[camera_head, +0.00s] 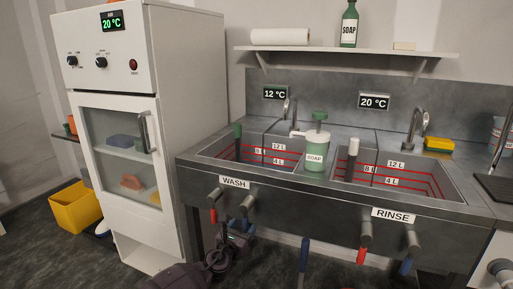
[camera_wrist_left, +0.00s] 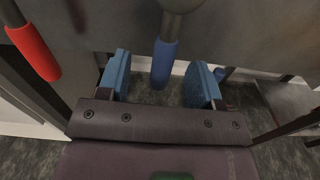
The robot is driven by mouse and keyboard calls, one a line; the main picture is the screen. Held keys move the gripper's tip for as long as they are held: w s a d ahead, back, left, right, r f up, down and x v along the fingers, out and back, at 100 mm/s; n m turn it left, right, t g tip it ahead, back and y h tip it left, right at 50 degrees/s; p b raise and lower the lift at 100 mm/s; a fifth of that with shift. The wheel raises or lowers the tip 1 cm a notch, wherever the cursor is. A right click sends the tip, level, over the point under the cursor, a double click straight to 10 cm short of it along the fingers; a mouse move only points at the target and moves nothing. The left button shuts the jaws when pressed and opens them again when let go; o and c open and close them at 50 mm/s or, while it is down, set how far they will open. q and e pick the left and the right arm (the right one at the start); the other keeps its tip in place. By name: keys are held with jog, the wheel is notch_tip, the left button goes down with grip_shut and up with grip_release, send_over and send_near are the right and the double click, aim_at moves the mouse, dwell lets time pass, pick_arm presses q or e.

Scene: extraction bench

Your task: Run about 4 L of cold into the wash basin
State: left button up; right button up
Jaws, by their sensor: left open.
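The wash basin (camera_head: 205,151), marked with red lines at 4 L, 8 L and 12 L, shows no visible water. A green-topped upright piece (camera_head: 237,136) stands at its left side; whether it seals the drain is unclear. Under the WASH label (camera_head: 235,182) hang a red-handled tap lever (camera_head: 213,215) and a second lever (camera_head: 247,205). In the left wrist view the red lever (camera_wrist_left: 35,52) is at left and a blue lever (camera_wrist_left: 164,62) hangs between the fingers of my open left gripper (camera_wrist_left: 160,82), with gaps on both sides. In the head view my left gripper (camera_head: 232,243) is below the WASH levers.
The rinse basin (camera_head: 452,198) is at right, with red (camera_head: 361,256) and blue (camera_head: 406,265) levers below. A soap dispenser (camera_head: 315,150) stands between the basins. A white cabinet (camera_head: 185,70) closes the left side.

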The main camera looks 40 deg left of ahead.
pick_arm(q)
jog(key=p+v, duration=0.1)
jog(key=v, duration=0.5)
pick_arm(e)
jog(key=shift+w+r+t, duration=0.15)
jog(key=shift+w+r, duration=0.15)
jog(key=shift+r, duration=0.3)
jog(key=shift+w+r+t, duration=0.15)
jog(key=shift+w+r, duration=0.1)
jog(key=shift+r, duration=0.3)
pick_arm(q)
jog(key=shift+s+d+r, duration=0.1)
